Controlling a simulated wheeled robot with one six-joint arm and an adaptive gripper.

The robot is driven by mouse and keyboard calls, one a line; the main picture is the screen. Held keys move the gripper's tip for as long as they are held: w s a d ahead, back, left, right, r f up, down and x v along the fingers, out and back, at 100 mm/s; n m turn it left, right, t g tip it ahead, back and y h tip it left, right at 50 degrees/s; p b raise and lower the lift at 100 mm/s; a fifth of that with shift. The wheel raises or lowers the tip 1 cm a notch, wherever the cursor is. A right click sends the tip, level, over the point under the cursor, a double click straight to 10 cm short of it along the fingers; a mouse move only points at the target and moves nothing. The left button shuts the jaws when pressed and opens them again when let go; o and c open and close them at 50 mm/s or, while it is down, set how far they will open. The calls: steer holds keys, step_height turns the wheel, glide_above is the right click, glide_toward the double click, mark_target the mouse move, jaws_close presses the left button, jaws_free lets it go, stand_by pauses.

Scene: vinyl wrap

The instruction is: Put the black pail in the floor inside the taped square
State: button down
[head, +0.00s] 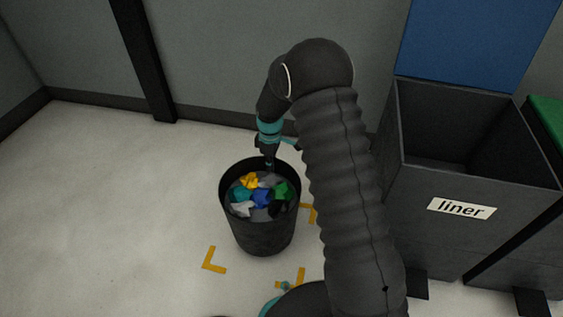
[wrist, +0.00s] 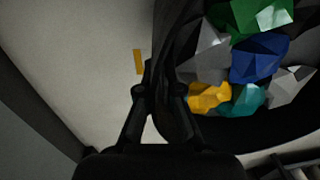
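The black pail (head: 262,236) is upright and holds crumpled scraps in yellow, teal, blue, green, white and grey. My gripper (head: 268,161) is at its far rim. In the wrist view my gripper's fingers (wrist: 157,72) come close together at the wall of the pail (wrist: 180,30) and look shut on it. The taped square shows as yellow corner marks (head: 210,264) on the floor, at front left, front right and back right of the pail; the far left corner is hidden. In the picture the pail's base lies between the marks. I cannot tell whether it touches the floor.
A grey bin labelled "liner" (head: 459,238) with a raised blue lid (head: 478,40) stands at the right. A green-lidded bin (head: 547,120) is beyond it. A wall with a dark post (head: 143,60) runs behind. The pale floor (head: 110,200) at left is clear.

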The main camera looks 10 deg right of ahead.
mark_target(270, 174)
steer(key=shift+a+f, duration=0.15)
steer(key=shift+a, duration=0.1)
steer(key=shift+f+b, duration=0.4)
steer(key=shift+f, duration=1.65)
steer(key=c, duration=1.3)
jaws_free()
steer(key=r, duration=0.4)
steer(key=r+p, duration=0.1)
steer(key=r, duration=0.3)
steer(key=r+p, duration=0.1)
steer(key=r, duration=0.3)
steer(key=shift+w+d+r, duration=0.15)
steer(key=shift+w+d, duration=0.05)
steer(key=shift+w, duration=0.2)
